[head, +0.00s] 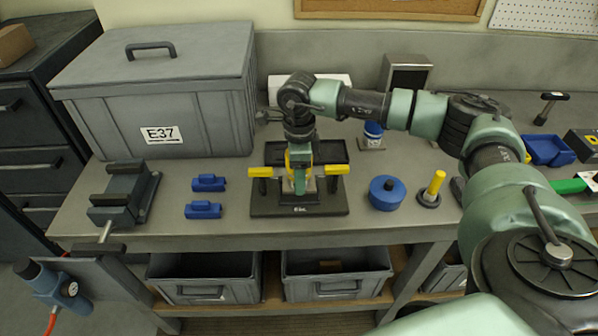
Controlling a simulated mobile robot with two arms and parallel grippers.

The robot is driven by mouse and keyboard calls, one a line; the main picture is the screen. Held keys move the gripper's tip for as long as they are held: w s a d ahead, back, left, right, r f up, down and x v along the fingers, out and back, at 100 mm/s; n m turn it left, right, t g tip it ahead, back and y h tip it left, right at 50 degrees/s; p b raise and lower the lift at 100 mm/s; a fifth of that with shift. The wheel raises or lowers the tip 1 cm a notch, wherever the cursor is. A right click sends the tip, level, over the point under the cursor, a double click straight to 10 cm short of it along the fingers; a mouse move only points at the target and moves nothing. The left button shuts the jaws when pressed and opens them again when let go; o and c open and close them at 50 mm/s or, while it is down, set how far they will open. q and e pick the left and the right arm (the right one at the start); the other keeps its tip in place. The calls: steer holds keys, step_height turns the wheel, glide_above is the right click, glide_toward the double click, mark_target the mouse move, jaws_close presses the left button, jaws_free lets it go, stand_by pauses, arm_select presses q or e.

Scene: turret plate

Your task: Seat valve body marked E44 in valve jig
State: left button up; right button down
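A black-based fixture (270,210) with two yellow-ended clamp handles stands at the front middle of the bench. It looks like the valve jig. A small label on its front edge is too small to read surely. My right arm reaches in from the right, and its gripper (300,180) points down into the middle of the fixture, between the yellow handles. Its fingertips and anything between them cannot be made out. I cannot see a part clearly marked E44. My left gripper is not in view.
A grey lidded bin marked E37 (195,122) stands at the back left, with a vise (122,190) before it. Two blue blocks (208,183) lie left of the fixture. A blue round part (386,193) and a yellow-handled tool (434,187) stand right of it.

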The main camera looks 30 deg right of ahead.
steer(key=shift+f+b, duration=0.2)
steer(key=shift+b, duration=0.1)
stand_by(0.4)
steer(key=shift+f+b, duration=0.3)
steer(key=shift+f, duration=0.05)
steer(key=shift+f+b, duration=0.85)
steer(key=shift+f, duration=0.05)
stand_by(1.4)
steer(key=shift+c, duration=2.1)
jaws_free()
steer(key=shift+s, duration=0.1)
